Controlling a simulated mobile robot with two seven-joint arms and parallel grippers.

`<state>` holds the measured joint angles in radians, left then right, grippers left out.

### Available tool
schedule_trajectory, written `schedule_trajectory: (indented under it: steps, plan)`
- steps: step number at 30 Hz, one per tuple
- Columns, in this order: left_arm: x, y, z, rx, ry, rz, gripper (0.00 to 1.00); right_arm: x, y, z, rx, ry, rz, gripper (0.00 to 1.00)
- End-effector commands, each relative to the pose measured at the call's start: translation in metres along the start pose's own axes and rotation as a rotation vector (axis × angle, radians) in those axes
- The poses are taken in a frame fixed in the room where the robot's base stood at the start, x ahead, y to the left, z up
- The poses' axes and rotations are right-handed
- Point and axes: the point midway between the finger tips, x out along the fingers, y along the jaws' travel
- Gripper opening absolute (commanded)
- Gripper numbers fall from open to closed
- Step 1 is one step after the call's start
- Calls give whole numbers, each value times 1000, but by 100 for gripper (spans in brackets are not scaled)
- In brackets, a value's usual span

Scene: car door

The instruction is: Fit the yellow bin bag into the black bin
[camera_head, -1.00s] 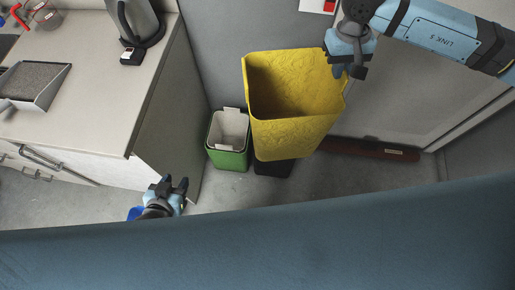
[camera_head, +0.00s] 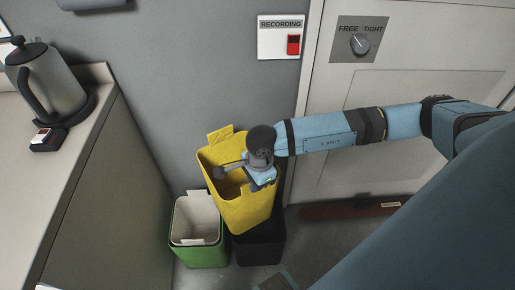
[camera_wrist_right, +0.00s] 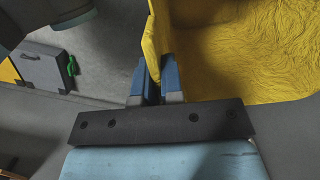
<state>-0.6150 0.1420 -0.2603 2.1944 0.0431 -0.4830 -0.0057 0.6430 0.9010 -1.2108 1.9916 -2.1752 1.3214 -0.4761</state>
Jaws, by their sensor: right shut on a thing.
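The yellow bin bag (camera_head: 250,214) is an open, box-shaped liner, tilted in the head view. Its lower end is over the black bin (camera_head: 261,247), which stands on the floor and is partly hidden behind it. I cannot tell how far the bag is inside the bin. My right gripper (camera_head: 259,183) is at the bag's upper rim. In the right wrist view, the right gripper (camera_wrist_right: 156,78) is shut on the rim of the yellow bag (camera_wrist_right: 240,50). My left gripper is not in view.
A green bin (camera_head: 200,252) with a pale liner (camera_head: 196,220) stands close left of the black bin. A counter (camera_head: 75,155) with a kettle (camera_head: 48,80) is at the left. A grey wall (camera_head: 200,80) and a pale door panel (camera_head: 400,60) stand behind.

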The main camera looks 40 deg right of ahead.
Motion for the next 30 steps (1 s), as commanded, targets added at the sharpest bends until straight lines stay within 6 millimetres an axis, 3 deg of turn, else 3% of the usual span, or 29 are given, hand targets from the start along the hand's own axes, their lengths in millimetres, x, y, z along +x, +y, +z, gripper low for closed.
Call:
schedule_trajectory:
  steps: [1,3,9,16,30]
  plan:
    - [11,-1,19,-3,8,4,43,36,6,-6,90,0,-9,0]
    - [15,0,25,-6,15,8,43,58,11,-10,216,1,-25,0]
    - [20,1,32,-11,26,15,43,91,19,-16,433,0,-54,0]
    - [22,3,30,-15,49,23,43,127,22,-20,478,1,-57,0]
    - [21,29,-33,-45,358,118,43,256,21,-35,476,2,-57,0]
